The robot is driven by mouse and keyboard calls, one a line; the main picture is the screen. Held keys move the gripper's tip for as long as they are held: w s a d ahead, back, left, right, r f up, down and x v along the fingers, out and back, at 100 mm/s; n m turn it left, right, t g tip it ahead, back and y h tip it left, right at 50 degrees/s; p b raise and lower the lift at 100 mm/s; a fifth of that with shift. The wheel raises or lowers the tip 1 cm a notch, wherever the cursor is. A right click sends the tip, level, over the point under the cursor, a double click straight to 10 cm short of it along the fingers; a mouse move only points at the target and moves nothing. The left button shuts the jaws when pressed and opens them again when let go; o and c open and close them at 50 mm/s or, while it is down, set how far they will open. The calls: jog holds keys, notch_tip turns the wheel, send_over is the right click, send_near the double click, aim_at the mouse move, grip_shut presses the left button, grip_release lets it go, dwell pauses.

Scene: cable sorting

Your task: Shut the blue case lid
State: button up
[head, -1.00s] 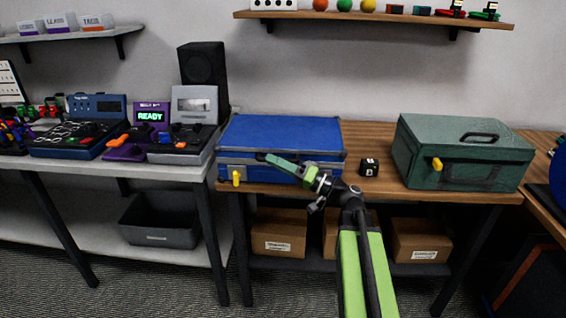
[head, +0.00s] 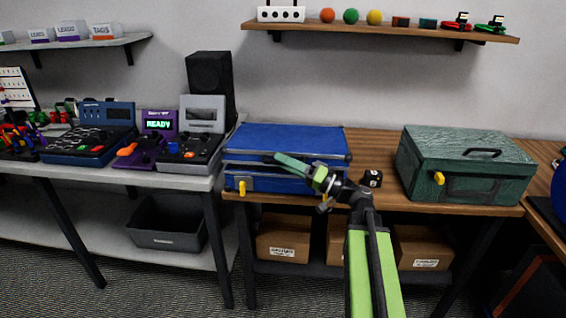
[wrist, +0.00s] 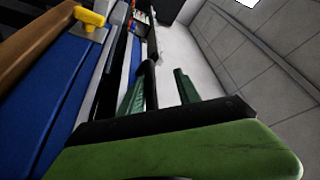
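The blue case (head: 285,140) sits on the wooden table, left of centre in the head view. Its lid lies low over the base, with a grey rim along its front edge; I cannot tell whether a narrow gap is left. A yellow latch (head: 242,187) is on its front left and also shows in the wrist view (wrist: 88,17). My gripper (head: 280,160) is at the front of the case, its green fingers by the lid's front edge. In the wrist view the fingers (wrist: 160,88) are apart, with a dark bar between or behind them. Contact cannot be told.
A small black die-like cube (head: 372,178) stands right of the case. A green case (head: 470,165) with a yellow latch is further right. A grey table (head: 110,177) with several devices adjoins on the left. A shelf (head: 380,29) hangs above.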

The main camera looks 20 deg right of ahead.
jog(key=s+d+r+p, duration=0.5)
jog(key=s+d+r, duration=0.1)
jog(key=d, duration=0.3)
jog(key=shift+s+r, duration=0.2)
jog(key=shift+s, duration=0.1)
